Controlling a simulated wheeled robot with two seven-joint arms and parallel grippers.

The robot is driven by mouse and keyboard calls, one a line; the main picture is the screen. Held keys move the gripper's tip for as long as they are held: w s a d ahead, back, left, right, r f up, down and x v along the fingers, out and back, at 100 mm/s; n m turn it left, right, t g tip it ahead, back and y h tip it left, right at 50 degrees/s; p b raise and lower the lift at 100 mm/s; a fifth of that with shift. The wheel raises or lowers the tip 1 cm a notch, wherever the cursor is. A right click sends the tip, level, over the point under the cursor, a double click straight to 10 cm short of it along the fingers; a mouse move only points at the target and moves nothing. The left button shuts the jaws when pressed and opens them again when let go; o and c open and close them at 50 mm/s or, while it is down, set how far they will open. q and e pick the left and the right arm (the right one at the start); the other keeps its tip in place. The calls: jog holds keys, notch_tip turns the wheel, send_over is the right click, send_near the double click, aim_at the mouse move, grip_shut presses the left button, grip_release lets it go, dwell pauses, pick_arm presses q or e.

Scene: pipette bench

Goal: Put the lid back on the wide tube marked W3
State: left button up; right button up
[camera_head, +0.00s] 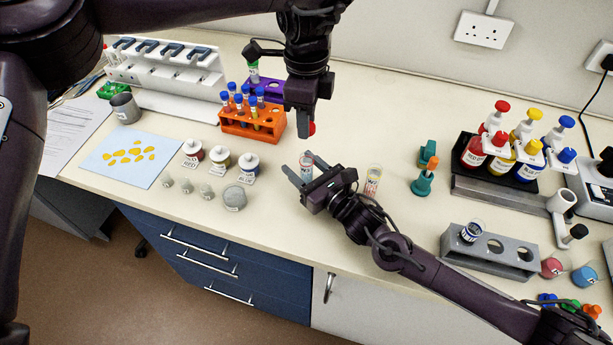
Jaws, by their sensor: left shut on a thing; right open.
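My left gripper (304,134) is shut on a red lid (312,128), which shows partly behind its fingertips. It holds the lid above and behind a wide clear tube (307,160) with a pale label and red marking. My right gripper (295,174) is open, its fingers low at the near left side of that tube; whether they touch it cannot be told. The tube looks upright and has no lid on. The marks on the tubes are too small to read.
An orange rack (262,130) of blue-capped tubes stands behind left. A grey rack (495,262) with a wide tube (471,231) is at the right. Several small pots and grey weights are at the left. A green stand (422,185) is right of centre.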

jog(key=shift+w+a+r, duration=0.1)
jog(key=shift+w+a, duration=0.05)
jog(key=shift+a, duration=0.05)
jog(key=shift+c, duration=0.4)
grip_shut()
pick_arm(q)
jog(key=shift+f, duration=2.5)
jog(key=shift+f, duration=0.85)
jog(key=shift+f, duration=0.6)
